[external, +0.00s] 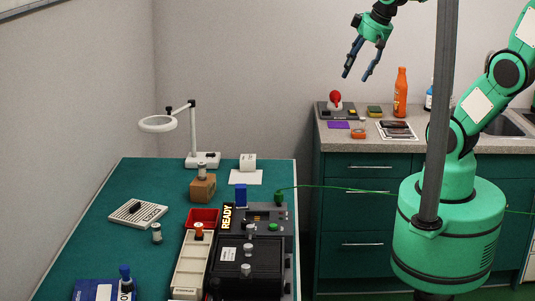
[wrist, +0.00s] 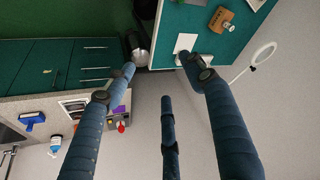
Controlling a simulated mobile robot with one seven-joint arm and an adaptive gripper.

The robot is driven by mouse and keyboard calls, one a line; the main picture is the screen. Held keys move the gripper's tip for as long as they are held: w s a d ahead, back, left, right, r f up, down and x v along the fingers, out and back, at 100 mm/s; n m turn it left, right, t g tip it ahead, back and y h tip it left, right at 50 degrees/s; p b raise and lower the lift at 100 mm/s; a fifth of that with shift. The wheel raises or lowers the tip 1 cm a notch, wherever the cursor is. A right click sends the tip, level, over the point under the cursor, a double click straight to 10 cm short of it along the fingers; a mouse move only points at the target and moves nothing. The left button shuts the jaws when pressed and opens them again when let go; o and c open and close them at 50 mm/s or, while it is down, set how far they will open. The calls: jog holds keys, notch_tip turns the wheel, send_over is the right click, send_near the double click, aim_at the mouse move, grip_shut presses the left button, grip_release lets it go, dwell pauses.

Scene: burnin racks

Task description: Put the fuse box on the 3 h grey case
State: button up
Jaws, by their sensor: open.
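My gripper (external: 357,77) is open and empty, high in the air between the green table and the back counter, with its blue fingers hanging down. In the wrist view its fingers (wrist: 158,66) are spread with nothing between them. I cannot tell for sure which thing is the fuse box. A grey console (external: 270,213) with a lit READY sign (external: 227,217) and a black box (external: 249,258) with knobs stand at the table's right front. A long pale grey case (external: 190,264) lies left of them, its label too small to read. None is touched by my gripper.
The green table (external: 100,245) also bears a red tray (external: 203,214), blue block (external: 240,195), cardboard box (external: 203,188), slotted grey plate (external: 136,213) and lamp (external: 159,123). The counter (external: 330,135) holds an orange bottle (external: 401,92). A grey post (external: 438,110) stands before my arm.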

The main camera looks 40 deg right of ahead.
jog(key=s+d+r+m, duration=0.1)
jog(key=s+d, duration=0.2)
jog(key=s, duration=0.2)
jog(key=shift+s+d+h, duration=0.15)
jog(key=shift+s+h, duration=0.05)
jog(key=shift+h, duration=0.2)
notch_tip(320, 180, down, 4)
jog(key=b, duration=0.4)
jog(key=shift+r, duration=0.15)
